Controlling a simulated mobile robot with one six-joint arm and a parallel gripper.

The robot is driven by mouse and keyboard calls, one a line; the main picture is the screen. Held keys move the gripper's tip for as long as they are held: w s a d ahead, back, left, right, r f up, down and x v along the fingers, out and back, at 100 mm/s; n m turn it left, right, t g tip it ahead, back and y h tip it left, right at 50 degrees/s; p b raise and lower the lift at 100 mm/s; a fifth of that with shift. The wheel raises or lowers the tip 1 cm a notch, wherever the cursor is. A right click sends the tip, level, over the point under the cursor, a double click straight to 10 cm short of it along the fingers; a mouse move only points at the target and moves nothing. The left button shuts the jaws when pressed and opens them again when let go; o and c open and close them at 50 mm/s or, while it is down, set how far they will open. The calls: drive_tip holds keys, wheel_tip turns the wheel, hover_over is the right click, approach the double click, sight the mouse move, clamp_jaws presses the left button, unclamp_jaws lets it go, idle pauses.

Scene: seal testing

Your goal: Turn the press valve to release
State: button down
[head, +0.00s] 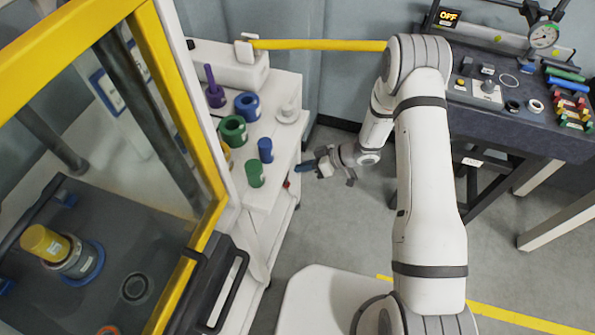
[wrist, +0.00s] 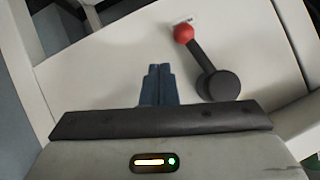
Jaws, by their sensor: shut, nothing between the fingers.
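The press valve shows in the wrist view as a black lever (wrist: 201,57) with a red ball knob (wrist: 184,33) at its upper left end and a round black hub (wrist: 223,85) at its lower right end. It is mounted on a pale panel. My gripper (wrist: 158,70) has its dark blue fingers shut together with nothing between them. They are left of the lever and hub, below the knob in the picture, and appear apart from them. In the head view my gripper (head: 304,167) is low beside the right side of the white press cabinet. The valve is hard to make out there.
The white cabinet top (head: 280,150) holds green, blue and purple parts. A yellow-framed guard (head: 185,120) encloses the press at left, with a black handle (head: 225,290). A dark workbench (head: 520,125) with a gauge (head: 543,36) stands at right. Grey floor (head: 325,230) is free beside the cabinet.

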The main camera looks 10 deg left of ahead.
drive_tip(key=w+d+r+b, duration=0.1)
drive_tip(key=w+d+r, duration=0.2)
drive_tip(key=d, duration=0.5)
drive_tip(key=shift+w+d+r, duration=0.2)
drive_tip(key=shift+w, duration=0.05)
